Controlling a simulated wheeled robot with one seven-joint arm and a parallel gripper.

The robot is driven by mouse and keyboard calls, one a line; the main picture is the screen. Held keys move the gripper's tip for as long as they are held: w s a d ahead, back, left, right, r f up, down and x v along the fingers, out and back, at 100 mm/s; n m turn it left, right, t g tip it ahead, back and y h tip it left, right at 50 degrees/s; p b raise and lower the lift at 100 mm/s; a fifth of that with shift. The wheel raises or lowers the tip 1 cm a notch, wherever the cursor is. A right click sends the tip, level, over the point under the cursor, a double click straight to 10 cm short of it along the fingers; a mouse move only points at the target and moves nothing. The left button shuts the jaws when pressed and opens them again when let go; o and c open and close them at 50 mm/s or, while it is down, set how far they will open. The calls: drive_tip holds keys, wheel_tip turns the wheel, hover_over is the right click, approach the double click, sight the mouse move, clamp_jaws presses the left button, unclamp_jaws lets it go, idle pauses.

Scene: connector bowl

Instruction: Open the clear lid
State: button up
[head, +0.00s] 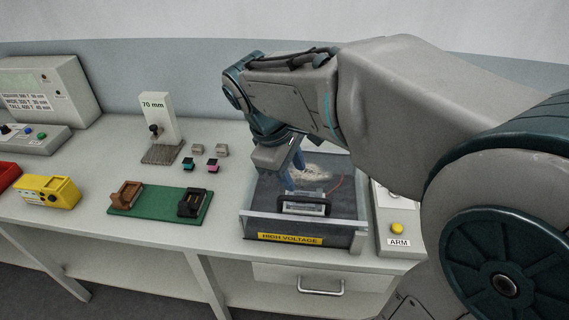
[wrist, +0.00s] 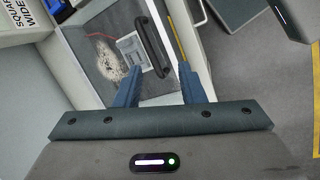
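The clear lid (head: 262,207) lies shut on a grey box with a yellow "HIGH VOLTAGE" label (head: 290,239). Its dark bar handle (head: 304,208) sits near the front edge. My gripper (head: 292,177) is over the lid, fingers pointing down, just behind the handle in the head view. In the wrist view the blue fingers are spread apart with nothing between their tips (wrist: 160,66). The handle (wrist: 152,47) shows beyond the tips, roughly between their lines. I cannot tell how high the fingers are above the lid. My arm hides the box's back part.
A panel with a yellow button marked "ARM" (head: 397,230) stands right of the box. A green board (head: 160,203) with brown and black holders lies to the left. Several small connectors and a "70 mm" stand (head: 160,117) are behind it. A drawer handle (head: 321,287) is below.

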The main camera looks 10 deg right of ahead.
sight(302, 198)
drive_tip(key=w+a+n+h, duration=0.2)
drive_tip(key=w+a+n, duration=0.1)
drive_tip(key=w+n, duration=0.1)
drive_tip(key=x, duration=1.4)
drive_tip(key=shift+s+a+f, duration=0.15)
drive_tip(key=shift+s+a, duration=0.05)
drive_tip(key=shift+s, duration=0.1)
clamp_jaws()
